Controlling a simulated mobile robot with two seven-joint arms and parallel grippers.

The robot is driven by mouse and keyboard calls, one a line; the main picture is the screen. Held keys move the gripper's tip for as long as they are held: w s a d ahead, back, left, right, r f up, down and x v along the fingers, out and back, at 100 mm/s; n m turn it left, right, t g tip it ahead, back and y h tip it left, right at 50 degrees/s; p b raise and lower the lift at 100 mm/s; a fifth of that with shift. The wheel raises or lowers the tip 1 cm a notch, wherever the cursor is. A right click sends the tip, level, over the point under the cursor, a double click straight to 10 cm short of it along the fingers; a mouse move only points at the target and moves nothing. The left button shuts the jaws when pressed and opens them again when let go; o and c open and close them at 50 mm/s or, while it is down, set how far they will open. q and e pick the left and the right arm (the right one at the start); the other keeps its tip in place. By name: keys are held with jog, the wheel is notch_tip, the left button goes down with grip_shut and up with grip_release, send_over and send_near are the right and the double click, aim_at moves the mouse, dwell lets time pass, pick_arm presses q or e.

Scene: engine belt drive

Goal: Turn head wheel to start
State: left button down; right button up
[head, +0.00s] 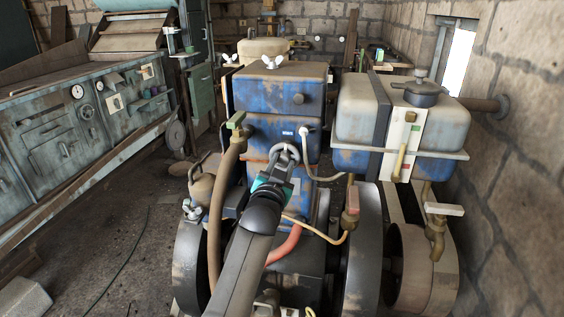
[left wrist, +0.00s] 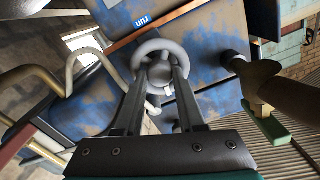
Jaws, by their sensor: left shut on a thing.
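The head wheel (head: 285,146) is a small grey ring on the front of the blue engine block (head: 262,92). It also shows in the left wrist view (left wrist: 160,45), with a round hub inside the ring. My left gripper (head: 277,168) reaches up to the wheel from below. In the left wrist view its two dark fingers (left wrist: 160,78) meet the wheel's lower rim, and the gripper is shut on the wheel. The gripper and arm hide part of the engine front. My right gripper is not in view.
A pipe with a green-handled valve (head: 236,121) stands just left of the wheel. A pale curved pipe (head: 317,168) runs close on its right. A grey tank (head: 359,110) and flywheels (head: 364,255) are at the right. The floor (head: 128,240) at left is mostly clear.

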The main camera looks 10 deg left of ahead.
pick_arm(q)
jog(key=shift+n, duration=0.7)
jog(key=c, duration=0.5)
grip_release()
jog(key=shift+s, duration=0.1)
jog(key=shift+s+p, duration=0.35)
jog(key=shift+s, duration=0.25)
jog(key=s+p, duration=0.1)
jog(key=s, duration=1.3)
